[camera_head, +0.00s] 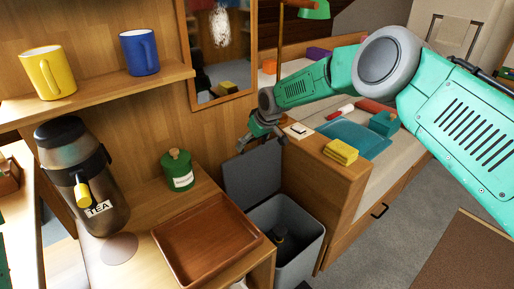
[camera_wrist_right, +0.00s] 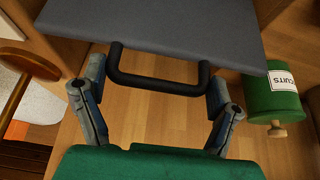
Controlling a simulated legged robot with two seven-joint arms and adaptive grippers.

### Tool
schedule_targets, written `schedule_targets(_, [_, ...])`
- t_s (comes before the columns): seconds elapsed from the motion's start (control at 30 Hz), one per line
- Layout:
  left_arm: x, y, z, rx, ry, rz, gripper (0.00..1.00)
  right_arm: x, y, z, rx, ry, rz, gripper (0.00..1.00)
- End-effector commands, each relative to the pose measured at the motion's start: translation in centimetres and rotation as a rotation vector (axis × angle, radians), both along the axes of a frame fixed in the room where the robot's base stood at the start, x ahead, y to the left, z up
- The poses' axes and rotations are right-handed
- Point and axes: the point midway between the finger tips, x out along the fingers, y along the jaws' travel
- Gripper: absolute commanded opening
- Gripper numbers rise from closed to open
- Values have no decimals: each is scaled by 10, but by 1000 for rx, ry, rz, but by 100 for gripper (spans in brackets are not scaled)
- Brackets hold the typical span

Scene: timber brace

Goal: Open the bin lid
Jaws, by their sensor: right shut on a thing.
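The grey bin (camera_head: 315,246) stands open between the wooden counter and the bed-side cabinet, with a dark object inside. Its grey lid (camera_head: 254,174) stands steeply raised at the back of the bin. In the right wrist view the lid (camera_wrist_right: 160,28) fills the top, with a black bar handle (camera_wrist_right: 158,83) along its edge. My right gripper (camera_head: 262,138) is at the lid's upper edge. In the wrist view its fingers (camera_wrist_right: 157,88) are at the two ends of the handle, shut on it. My left gripper is not in view.
A wooden tray (camera_head: 207,240) and a green biscuit tin (camera_head: 178,173) sit on the counter left of the bin. A tea dispenser (camera_head: 85,170) stands farther left. A yellow block (camera_head: 340,151) lies on the cabinet corner.

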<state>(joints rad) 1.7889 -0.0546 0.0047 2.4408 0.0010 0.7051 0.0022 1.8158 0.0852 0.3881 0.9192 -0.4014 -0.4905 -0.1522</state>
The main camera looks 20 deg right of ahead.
Motion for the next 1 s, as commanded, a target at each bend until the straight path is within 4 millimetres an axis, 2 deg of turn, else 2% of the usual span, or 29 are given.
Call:
schedule_targets(0.03, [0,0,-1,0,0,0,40,-2,3,-5,2,7,2,31])
schedule_targets(0.4, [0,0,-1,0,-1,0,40,-2,3,-5,1,9,4,30])
schedule_targets(0.43, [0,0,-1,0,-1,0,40,-2,3,-5,1,10,4,89])
schedule_targets(0.47, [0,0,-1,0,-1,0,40,-2,3,-5,1,10,4,95])
schedule_targets(0.77, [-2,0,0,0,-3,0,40,-1,1,0,0,3,2,95])
schedule_targets(0.87, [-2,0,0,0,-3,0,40,-3,0,7,0,1,1,95])
schedule_targets(1.0, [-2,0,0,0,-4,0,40,-12,-4,27,0,2,3,95])
